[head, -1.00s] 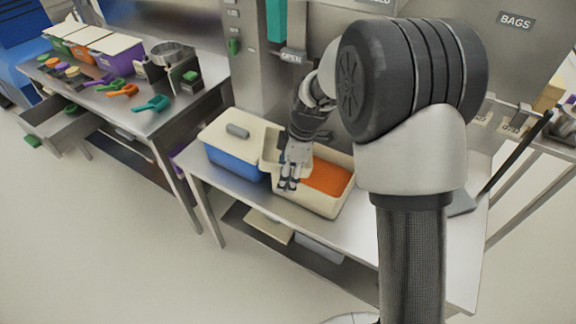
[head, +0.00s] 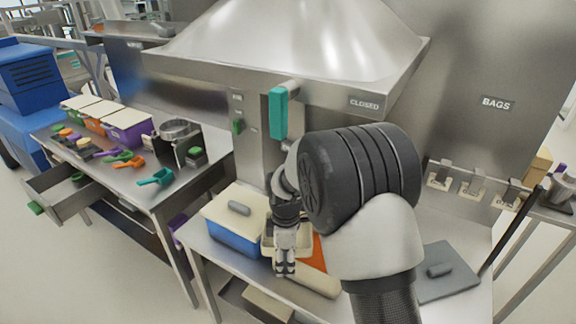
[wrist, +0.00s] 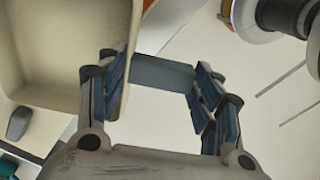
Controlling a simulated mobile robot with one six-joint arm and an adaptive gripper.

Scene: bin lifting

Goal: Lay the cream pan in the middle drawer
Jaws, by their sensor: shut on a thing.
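My gripper (head: 285,266) hangs over the front table in the head view. It is shut at the edge of a cream pan (head: 302,250), in front of and partly over a cream bin with orange contents (head: 319,246). An open drawer (head: 75,190) with a green tab sticks out under the left table. I cannot tell which drawer is the middle one.
A blue bin with a cream lid (head: 232,212) stands just left of my gripper. A grey lid (head: 445,272) lies at the right. The left table holds colored lidded bins, scoops and a metal pot (head: 180,132). A hood and teal handle (head: 278,112) rise behind.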

